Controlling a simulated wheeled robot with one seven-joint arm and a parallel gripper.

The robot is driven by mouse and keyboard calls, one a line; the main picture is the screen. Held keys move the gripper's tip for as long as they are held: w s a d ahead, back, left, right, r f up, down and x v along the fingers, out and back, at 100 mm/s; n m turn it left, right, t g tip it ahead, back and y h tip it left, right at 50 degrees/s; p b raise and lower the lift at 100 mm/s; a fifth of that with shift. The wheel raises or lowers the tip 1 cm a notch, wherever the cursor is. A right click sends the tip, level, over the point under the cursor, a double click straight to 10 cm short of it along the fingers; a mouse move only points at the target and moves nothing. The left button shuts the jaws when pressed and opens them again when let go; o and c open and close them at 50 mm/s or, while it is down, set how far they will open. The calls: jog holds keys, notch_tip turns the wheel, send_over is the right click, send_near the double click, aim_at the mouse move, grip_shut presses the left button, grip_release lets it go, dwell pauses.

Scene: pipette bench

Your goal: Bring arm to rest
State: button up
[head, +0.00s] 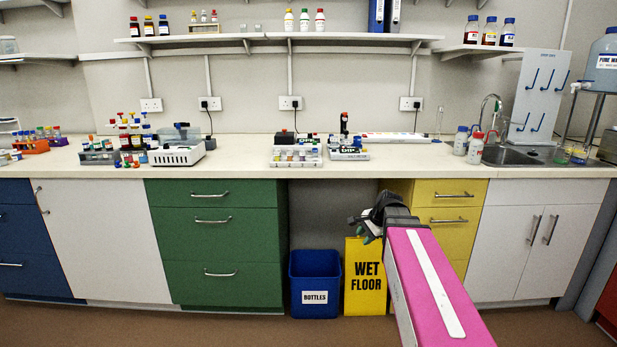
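My arm (432,285) shows at the lower right as a pink link with a white stripe. It reaches forward from the bottom edge toward the bench front. My gripper is at or behind the dark wrist part (385,215), in front of the gap between the green and yellow drawers and below the bench top (240,172). The fingers are not clearly visible, so I cannot tell whether they are open or hold anything.
A blue bottles bin (315,284) and a yellow wet floor sign (365,278) stand under the bench near my arm. Racks, bottles and instruments crowd the bench top. A sink (515,155) is at the right. The floor before the green drawers (215,240) is clear.

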jog(key=s+a+f+n+g+h, duration=0.1)
jog(key=s+f+n+g+h, duration=0.2)
jog(key=s+f+n, duration=0.8)
jog(key=s+f+h, duration=0.1)
jog(key=s+f, duration=0.3)
jog(key=f, duration=0.1)
jog(key=shift+s+f+n+g, duration=0.15)
jog(key=shift+f+n+g, duration=0.15)
jog(key=shift+f+n, duration=0.1)
